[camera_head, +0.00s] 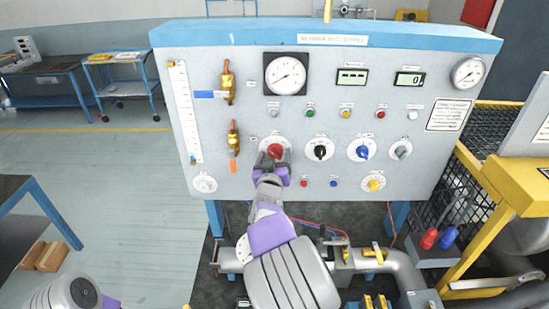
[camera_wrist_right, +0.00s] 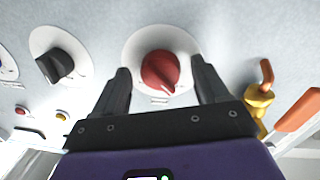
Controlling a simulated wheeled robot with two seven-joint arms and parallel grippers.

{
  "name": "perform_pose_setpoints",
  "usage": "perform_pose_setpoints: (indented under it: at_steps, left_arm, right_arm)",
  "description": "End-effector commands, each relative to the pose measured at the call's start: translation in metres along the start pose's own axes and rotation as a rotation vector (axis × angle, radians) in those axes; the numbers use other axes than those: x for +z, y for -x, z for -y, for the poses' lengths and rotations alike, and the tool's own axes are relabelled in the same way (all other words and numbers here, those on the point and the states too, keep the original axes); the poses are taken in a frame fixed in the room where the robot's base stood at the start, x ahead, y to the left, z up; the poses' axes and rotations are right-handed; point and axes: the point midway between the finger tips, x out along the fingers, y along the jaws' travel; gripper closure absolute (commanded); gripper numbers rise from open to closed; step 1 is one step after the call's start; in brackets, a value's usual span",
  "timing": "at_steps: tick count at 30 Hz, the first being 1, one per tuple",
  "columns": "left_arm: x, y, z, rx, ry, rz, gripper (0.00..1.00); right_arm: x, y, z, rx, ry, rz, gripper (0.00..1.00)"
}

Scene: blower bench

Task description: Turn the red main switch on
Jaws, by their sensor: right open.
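The red main switch (camera_head: 275,150) is a round red knob on a white dial plate, on the grey front panel (camera_head: 400,130). It also shows in the right wrist view (camera_wrist_right: 160,71), with a light mark on its lower right. My right gripper (camera_head: 272,163) is right in front of the switch. In the right wrist view its two dark fingers (camera_wrist_right: 163,84) are spread, one on each side of the knob, with a gap on both sides. I cannot tell how deep the fingertips reach. Part of my left arm shows at the bottom left; its gripper is not in view.
A black knob (camera_head: 320,149) and a blue knob (camera_head: 361,150) sit to the right of the switch. A brass valve (camera_head: 234,138) with an orange handle (camera_wrist_right: 298,109) is close on the other side. Pipes (camera_head: 385,261) run below the panel.

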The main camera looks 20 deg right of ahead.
Motion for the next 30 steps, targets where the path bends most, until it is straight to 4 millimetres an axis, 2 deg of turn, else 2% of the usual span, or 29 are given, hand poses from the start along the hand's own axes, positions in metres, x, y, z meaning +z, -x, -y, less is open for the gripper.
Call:
perform_pose_setpoints:
  at_steps: [6, 8, 15, 18, 30]
  left_arm:
    - [-0.0001, 0.0, 0.0, 0.0, 0.0, 0.0, 0.57]
    - [-0.0001, 0.0, 0.0, 0.0, 0.0, 0.0, 0.57]
    - [-0.0001, 0.0, 0.0, 0.0, 0.0, 0.0, 0.57]
    - [-0.0001, 0.0, 0.0, 0.0, 0.0, 0.0, 0.57]
    - [-0.0002, -0.0043, 0.0016, 0.0, 0.0, 0.0, 0.57]
  right_arm:
    - [0.0005, -0.0005, 0.0001, 0.0, 0.001, 0.001, 0.26]
    - [0.0005, -0.0004, 0.0001, 0.0, 0.001, 0.001, 0.34]
    - [0.0004, -0.0003, 0.0, 0.0, 0.001, 0.001, 0.7]
    - [0.0004, -0.0003, 0.0, 0.0, 0.0, 0.001, 0.82]
    - [0.0007, -0.0003, 0.0001, -0.002, -0.096, 0.009, 0.82]
